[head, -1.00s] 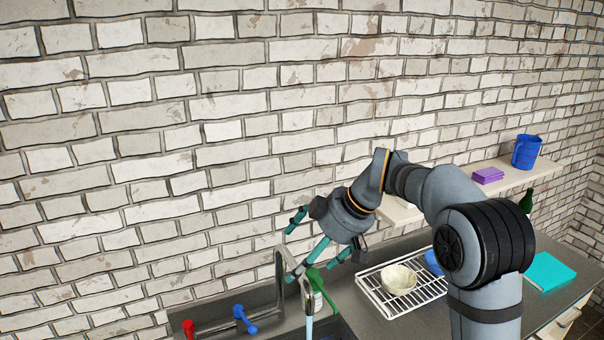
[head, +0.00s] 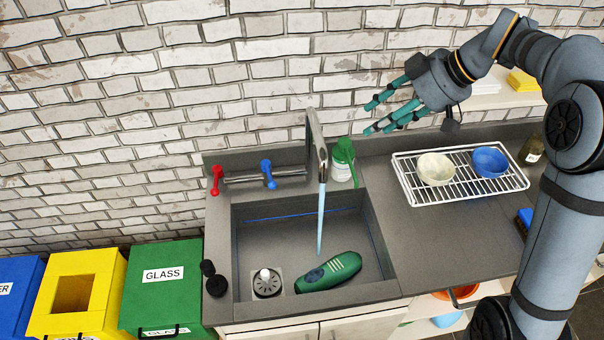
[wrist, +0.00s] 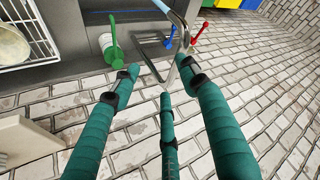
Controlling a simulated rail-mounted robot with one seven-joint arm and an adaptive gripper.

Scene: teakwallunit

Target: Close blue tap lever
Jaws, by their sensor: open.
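The blue tap lever (head: 268,174) stands on the tap bar behind the sink, right of the red lever (head: 217,180). Water runs from the tall spout (head: 317,140) into the sink (head: 378,232). My gripper (head: 377,118) has green fingers spread open and empty. It is up and to the right of the spout, in front of the wall, apart from the levers. In the wrist view the fingers (wrist: 160,85) point toward the tap.
A green and white bottle (head: 343,163) stands just right of the spout. A dish rack (head: 460,198) with a cream bowl (head: 436,168) and a blue bowl (head: 490,162) is further right. A green bottle (head: 330,272) lies in the sink. Bins (head: 160,290) stand at the left.

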